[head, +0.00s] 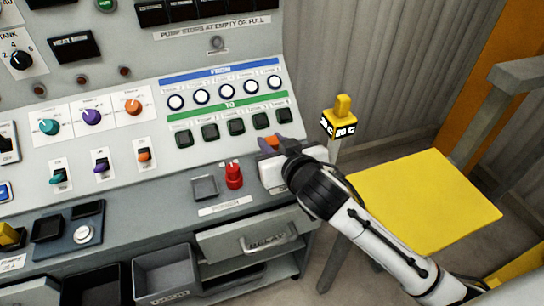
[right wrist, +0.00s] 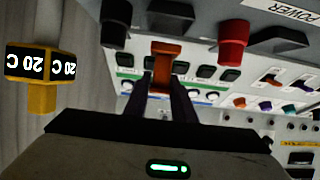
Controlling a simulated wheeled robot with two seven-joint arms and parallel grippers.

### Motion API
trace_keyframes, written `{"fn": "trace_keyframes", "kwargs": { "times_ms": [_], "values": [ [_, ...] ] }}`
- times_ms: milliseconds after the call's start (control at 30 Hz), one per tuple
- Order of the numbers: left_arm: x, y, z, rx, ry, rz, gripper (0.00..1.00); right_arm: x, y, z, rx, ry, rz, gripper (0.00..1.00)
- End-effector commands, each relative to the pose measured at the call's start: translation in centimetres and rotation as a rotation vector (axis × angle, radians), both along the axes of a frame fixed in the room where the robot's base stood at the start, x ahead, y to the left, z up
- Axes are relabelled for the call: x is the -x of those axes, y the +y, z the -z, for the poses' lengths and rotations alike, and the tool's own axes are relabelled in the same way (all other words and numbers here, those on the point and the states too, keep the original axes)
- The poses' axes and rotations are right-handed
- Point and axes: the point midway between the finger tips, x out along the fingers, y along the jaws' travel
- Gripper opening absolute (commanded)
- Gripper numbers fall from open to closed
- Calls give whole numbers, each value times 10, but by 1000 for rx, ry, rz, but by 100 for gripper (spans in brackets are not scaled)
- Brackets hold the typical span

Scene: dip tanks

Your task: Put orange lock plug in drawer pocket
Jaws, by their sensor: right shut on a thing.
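My right gripper (head: 276,146) is shut on the orange lock plug (head: 270,141), in front of the panel's lower right corner. In the right wrist view, the orange plug (right wrist: 164,66) stands between the two dark fingertips (right wrist: 163,84). The gripper hides part of the plug in the head view. A grey drawer front (head: 228,243) with a bar handle sits below the counter, lower left of the gripper. No pocket inside it shows, and I cannot tell how far it is open. My left gripper is not in view.
Open grey bins (head: 165,262) stand lower left. A yellow post top (head: 341,118) and a yellow seat (head: 425,205) are on the right. Buttons line the panel behind.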

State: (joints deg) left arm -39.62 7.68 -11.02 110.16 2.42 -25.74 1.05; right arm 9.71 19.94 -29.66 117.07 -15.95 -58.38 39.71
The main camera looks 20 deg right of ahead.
Motion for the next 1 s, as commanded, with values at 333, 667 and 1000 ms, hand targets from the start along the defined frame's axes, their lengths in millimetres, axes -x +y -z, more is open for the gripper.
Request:
{"fn": "trace_keyframes", "kwargs": {
  "times_ms": [333, 667, 1000],
  "values": [
    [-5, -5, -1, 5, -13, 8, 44, 0, 0, 38, 1, 0, -1, 0],
    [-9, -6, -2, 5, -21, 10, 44, 0, 0, 41, -1, -1, -1, 0],
    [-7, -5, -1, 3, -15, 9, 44, 0, 0, 41, 0, 0, 0, 42]
  ]
}}
